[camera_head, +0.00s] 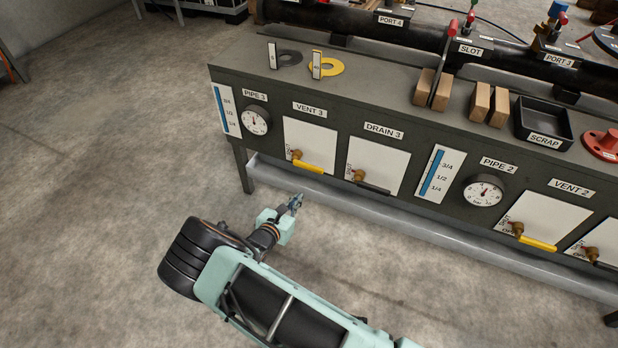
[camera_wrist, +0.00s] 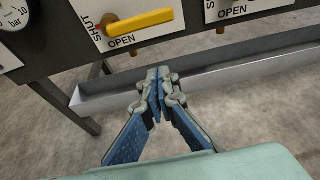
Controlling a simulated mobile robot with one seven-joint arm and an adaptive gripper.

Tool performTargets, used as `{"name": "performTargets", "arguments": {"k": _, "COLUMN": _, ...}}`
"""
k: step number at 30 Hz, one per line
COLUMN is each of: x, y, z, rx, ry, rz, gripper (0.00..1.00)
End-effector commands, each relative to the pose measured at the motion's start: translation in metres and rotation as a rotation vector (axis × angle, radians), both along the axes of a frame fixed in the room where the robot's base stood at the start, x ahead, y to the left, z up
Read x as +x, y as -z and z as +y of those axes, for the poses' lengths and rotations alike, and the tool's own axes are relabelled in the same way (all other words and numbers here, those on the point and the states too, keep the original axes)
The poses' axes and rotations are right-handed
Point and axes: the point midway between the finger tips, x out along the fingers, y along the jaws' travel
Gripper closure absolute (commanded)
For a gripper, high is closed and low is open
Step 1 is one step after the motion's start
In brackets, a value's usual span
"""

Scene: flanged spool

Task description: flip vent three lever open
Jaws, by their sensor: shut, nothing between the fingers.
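The vent three valve has a yellow lever (camera_head: 308,167) on a white plate (camera_head: 312,143) under the VENT 3 label (camera_head: 309,110). The lever lies nearly sideways, pointing right from its brass body (camera_head: 296,155). In the wrist view the yellow lever (camera_wrist: 141,23) shows above my fingers, with SHUT to its left and OPEN below it. My gripper (camera_head: 296,200) is shut and empty, in front of the panel and below the lever, apart from it. The gripper also shows in the wrist view (camera_wrist: 157,78).
The DRAIN 3 valve with a dark lever (camera_head: 372,186) is to the right. A gauge (camera_head: 255,120) is to the left. A grey trough (camera_head: 345,204) runs below the panel, beside a table leg (camera_head: 243,168). Open floor lies in front.

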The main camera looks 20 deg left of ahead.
Motion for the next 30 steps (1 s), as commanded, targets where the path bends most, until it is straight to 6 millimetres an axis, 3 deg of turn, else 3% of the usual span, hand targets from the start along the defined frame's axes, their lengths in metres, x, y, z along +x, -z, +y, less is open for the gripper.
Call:
{"name": "performTargets", "arguments": {"k": 8, "x": 0.017, "y": 0.009, "z": -0.003, "rx": 0.0, "ry": 0.003, "rz": 0.001, "gripper": 1.0}}
{"name": "performTargets", "arguments": {"k": 20, "x": 0.097, "y": 0.039, "z": -0.009, "rx": 0.002, "ry": 0.005, "rz": 0.0, "gripper": 1.0}}
{"name": "performTargets", "arguments": {"k": 24, "x": 0.095, "y": 0.013, "z": -0.006, "rx": 0.002, "ry": 0.001, "rz": -0.001, "gripper": 1.0}}
{"name": "performTargets", "arguments": {"k": 30, "x": 0.094, "y": -0.002, "z": -0.008, "rx": 0.0, "ry": 0.002, "rz": 0.001, "gripper": 1.0}}
